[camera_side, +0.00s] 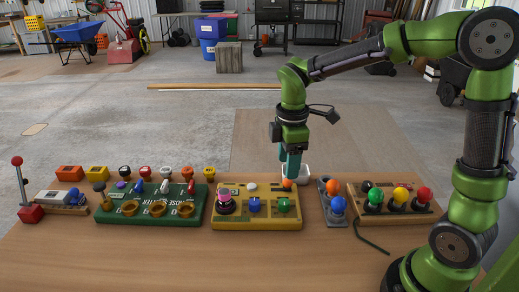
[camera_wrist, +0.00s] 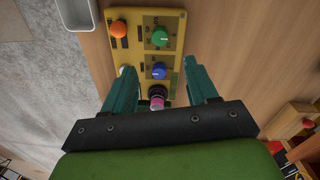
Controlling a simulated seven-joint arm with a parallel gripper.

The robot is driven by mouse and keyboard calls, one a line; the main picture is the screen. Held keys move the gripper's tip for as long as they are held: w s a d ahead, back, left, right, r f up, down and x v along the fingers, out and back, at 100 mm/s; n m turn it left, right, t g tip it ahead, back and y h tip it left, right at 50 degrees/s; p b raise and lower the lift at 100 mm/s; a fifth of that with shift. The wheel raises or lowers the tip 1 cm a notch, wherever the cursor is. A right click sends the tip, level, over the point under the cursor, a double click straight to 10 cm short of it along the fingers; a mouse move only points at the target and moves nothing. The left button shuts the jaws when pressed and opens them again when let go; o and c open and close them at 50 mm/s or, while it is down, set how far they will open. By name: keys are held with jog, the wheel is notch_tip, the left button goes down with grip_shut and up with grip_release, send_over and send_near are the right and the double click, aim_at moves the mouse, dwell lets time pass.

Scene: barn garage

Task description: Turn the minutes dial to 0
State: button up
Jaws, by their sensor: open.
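A yellow panel (camera_side: 230,222) lies on the wooden table. It carries a pink-topped black knob (camera_side: 224,197), a blue dial (camera_side: 254,205) and a green dial (camera_side: 283,205) in a row. A white button (camera_side: 251,186) and an orange button (camera_side: 287,183) sit behind them. I cannot read which dial is minutes. My gripper (camera_side: 291,174) points down near the panel's back right corner, empty. In the wrist view its teal fingers (camera_wrist: 159,68) are apart. The blue dial (camera_wrist: 159,71) shows between them, the green dial (camera_wrist: 160,37) farther up, the pink knob (camera_wrist: 157,98) below.
A green panel (camera_side: 150,216) with several levers and rings stands left. A grey panel (camera_side: 337,207) and a wooden board (camera_side: 410,215) with coloured knobs stand right. A white tray (camera_side: 304,173) is behind the yellow panel.

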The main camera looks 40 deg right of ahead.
jog(key=shift+s+r, duration=0.1)
jog(key=shift+r, duration=2.2)
jog(key=s+a+r+m+t+y, duration=0.1)
jog(key=s+m+t, duration=0.5)
jog(key=s+m, duration=0.7)
notch_tip(320, 180, up, 2)
jog(key=shift+m+t+y, duration=0.4)
jog(key=shift+m+y, duration=0.2)
jog(key=shift+m, duration=0.6)
jog(key=shift+a, duration=0.1)
